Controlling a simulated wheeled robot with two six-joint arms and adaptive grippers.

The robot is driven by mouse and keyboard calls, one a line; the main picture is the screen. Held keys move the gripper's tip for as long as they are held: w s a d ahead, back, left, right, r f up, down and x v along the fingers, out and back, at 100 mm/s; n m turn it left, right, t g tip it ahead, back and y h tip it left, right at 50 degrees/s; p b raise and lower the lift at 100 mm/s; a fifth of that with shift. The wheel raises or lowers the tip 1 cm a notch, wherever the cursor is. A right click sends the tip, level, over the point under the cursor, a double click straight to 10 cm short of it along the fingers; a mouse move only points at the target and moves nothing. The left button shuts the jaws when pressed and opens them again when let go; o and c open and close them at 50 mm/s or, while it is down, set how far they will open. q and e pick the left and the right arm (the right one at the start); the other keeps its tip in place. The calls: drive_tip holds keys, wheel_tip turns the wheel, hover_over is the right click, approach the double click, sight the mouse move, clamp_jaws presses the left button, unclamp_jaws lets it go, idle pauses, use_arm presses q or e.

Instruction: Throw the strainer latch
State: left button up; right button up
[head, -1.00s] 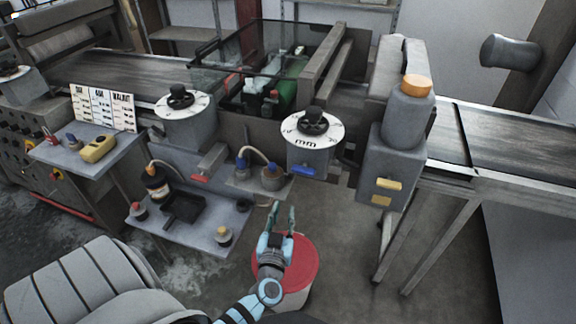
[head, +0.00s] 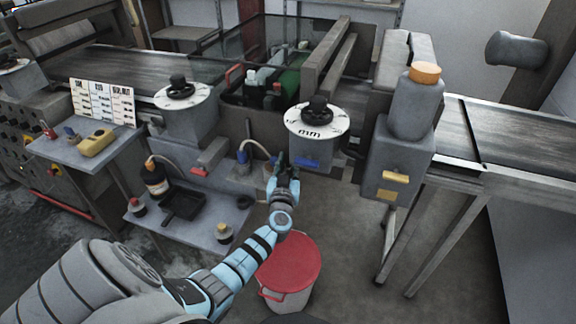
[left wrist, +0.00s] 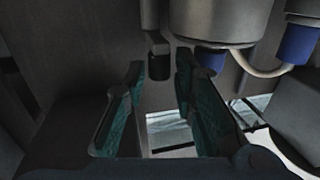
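My left gripper (head: 283,160) reaches in below the dial unit, beside the hose fittings. In the left wrist view its two green-lined fingers (left wrist: 161,90) are apart with nothing between them. A dark hanging tab (left wrist: 158,62) shows just beyond the fingertips; I cannot tell whether it is the strainer latch. A grey cylinder (left wrist: 205,18) with a blue fitting (left wrist: 210,60) and a pale hose (left wrist: 258,66) is above and right of the fingers. A blue handle (head: 305,165) is just right of my gripper in the head view. My right gripper is not in view.
A red handle (head: 207,157) is to the left. A low shelf (head: 185,229) holds a bottle (head: 155,180) and a black tray (head: 184,206). A red-lidded bucket (head: 289,262) stands below my arm. A grey housing (head: 391,150) with yellow tabs is at right.

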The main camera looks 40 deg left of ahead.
use_arm(q)
clamp_jaws()
drive_tip(key=shift+w+d+r+n+g+y+p, duration=0.2)
drive_tip(key=shift+d+n+g+y+p, duration=0.2)
drive_tip(key=shift+n+g+y+p, duration=0.4)
drive_tip(key=shift+d+f+n+y, duration=0.1)
drive_tip(key=shift+f+n+y, duration=0.15)
drive_tip(key=shift+y, duration=0.25)
unclamp_jaws()
